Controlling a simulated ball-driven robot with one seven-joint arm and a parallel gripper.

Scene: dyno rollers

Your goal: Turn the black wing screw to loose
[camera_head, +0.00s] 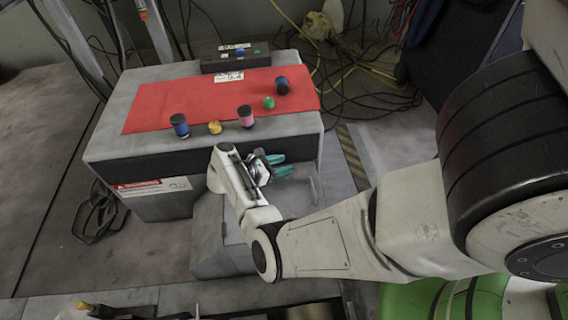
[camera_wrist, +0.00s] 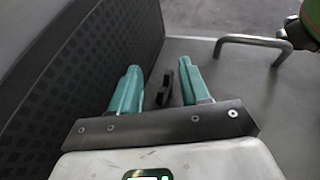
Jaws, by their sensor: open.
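My gripper (camera_head: 281,164) is at the front side of the grey box, below its top, with its teal fingers pointing right. In the wrist view, my gripper (camera_wrist: 160,72) is open, with its two teal fingers apart. In the head view I cannot make out the screw.
The grey box (camera_head: 105,139) bears a red mat (camera_head: 165,97) with several small spools and knobs, and a black control box (camera_head: 222,63). A dark textured panel (camera_wrist: 90,45) runs close along the left finger. A grey bar handle (camera_wrist: 250,40) stands to the right. Cables (camera_head: 350,85) lie behind.

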